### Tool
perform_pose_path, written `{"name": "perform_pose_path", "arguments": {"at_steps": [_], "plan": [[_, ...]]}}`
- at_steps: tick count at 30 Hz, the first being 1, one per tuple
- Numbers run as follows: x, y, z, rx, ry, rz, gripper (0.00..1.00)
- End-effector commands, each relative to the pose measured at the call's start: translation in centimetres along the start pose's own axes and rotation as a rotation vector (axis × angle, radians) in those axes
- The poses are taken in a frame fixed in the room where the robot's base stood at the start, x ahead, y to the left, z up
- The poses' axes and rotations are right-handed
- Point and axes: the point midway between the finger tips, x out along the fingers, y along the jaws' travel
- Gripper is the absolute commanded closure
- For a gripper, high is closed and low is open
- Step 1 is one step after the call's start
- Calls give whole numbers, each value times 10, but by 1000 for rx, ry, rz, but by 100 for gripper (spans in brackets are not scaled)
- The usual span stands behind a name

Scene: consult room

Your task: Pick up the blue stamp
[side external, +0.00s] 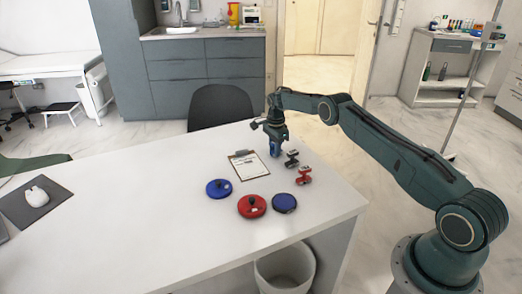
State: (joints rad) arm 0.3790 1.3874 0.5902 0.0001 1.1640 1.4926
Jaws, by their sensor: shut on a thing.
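The blue stamp (276,152) is at the far right part of the white desk, just right of the clipboard. My gripper (275,143) points down over it and is shut on it. The gripper and wrist cover its upper part. I cannot tell whether its bottom touches the desk or is slightly above it.
A black item (292,159) and a red item (304,175) stand close to the right. A clipboard (250,168) lies to the left. A blue round item (218,188), a red one (252,207) and a dark blue one (284,203) lie nearer. The desk's left middle is clear.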

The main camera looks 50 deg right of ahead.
Motion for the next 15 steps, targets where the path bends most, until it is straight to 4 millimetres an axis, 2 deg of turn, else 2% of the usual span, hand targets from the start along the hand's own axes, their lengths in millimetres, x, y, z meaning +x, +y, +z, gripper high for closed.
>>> {"name": "perform_pose_path", "arguments": {"at_steps": [10, 15], "plan": [[-4, 0, 0, 0, 0, -1, 100], [-16, -1, 0, 0, 0, -2, 100]]}}
